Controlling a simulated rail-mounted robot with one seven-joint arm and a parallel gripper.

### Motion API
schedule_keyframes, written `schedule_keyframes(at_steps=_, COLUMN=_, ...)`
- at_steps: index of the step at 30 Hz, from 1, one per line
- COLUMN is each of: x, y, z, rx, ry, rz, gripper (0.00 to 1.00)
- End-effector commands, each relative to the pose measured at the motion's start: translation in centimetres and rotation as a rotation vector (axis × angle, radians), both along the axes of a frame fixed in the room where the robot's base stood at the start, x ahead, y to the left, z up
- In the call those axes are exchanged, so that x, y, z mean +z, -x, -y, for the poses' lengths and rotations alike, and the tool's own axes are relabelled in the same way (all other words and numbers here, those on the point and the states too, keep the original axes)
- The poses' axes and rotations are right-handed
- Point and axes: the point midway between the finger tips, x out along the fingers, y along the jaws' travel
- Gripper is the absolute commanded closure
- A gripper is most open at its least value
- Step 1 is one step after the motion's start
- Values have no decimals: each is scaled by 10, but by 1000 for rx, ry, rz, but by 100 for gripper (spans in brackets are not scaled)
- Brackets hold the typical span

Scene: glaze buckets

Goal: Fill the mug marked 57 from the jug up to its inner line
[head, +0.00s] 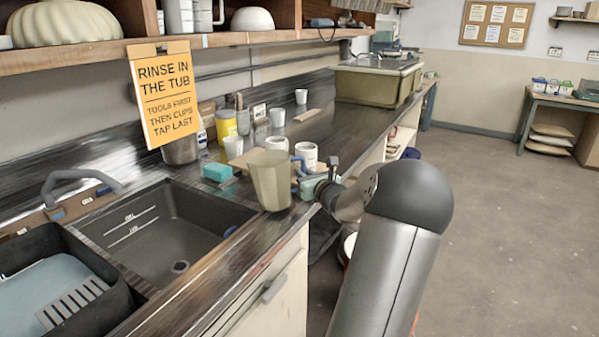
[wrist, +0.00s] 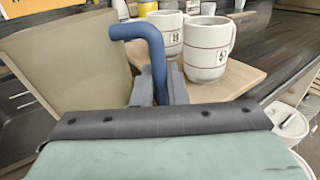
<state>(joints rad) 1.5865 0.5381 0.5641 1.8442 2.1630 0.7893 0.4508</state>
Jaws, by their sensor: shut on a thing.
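The beige jug (head: 270,182) is close to upright at the counter's front, just right of the sink. Whether its base touches the counter I cannot tell. My gripper (head: 304,184) is shut on the jug's blue handle; in the wrist view the handle (wrist: 152,48) stands between my fingers, with the jug wall (wrist: 65,62) on the left. Two white mugs with dark marks stand behind on a wooden board: the nearer mug (wrist: 207,48) and the farther mug (wrist: 166,34). They also show in the head view (head: 306,154). Their marks are too small to read surely, and their insides are hidden.
The sink (head: 165,235) and a dark tub (head: 60,290) lie left. A turquoise sponge (head: 217,172), yellow container (head: 226,125) and white cups stand behind the jug. A hanging yellow sign (head: 165,93) is above. The counter farther back is mostly clear before the large tub (head: 375,83).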

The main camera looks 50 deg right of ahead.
Motion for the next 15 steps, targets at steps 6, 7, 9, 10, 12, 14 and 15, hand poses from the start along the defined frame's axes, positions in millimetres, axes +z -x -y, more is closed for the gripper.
schedule_keyframes(at_steps=6, x=2, y=19, z=-8, rx=-1, ry=3, rz=3, gripper=100)
schedule_keyframes(at_steps=7, x=2, y=21, z=-9, rx=-1, ry=2, rz=2, gripper=100)
schedule_keyframes(at_steps=9, x=2, y=27, z=-12, rx=-1, ry=3, rz=3, gripper=100)
schedule_keyframes(at_steps=10, x=2, y=29, z=-13, rx=0, ry=2, rz=4, gripper=100)
schedule_keyframes(at_steps=12, x=2, y=35, z=-16, rx=0, ry=1, rz=3, gripper=100)
schedule_keyframes(at_steps=14, x=2, y=40, z=-18, rx=-1, ry=3, rz=2, gripper=100)
schedule_keyframes(at_steps=15, x=2, y=44, z=-20, rx=0, ry=3, rz=3, gripper=100)
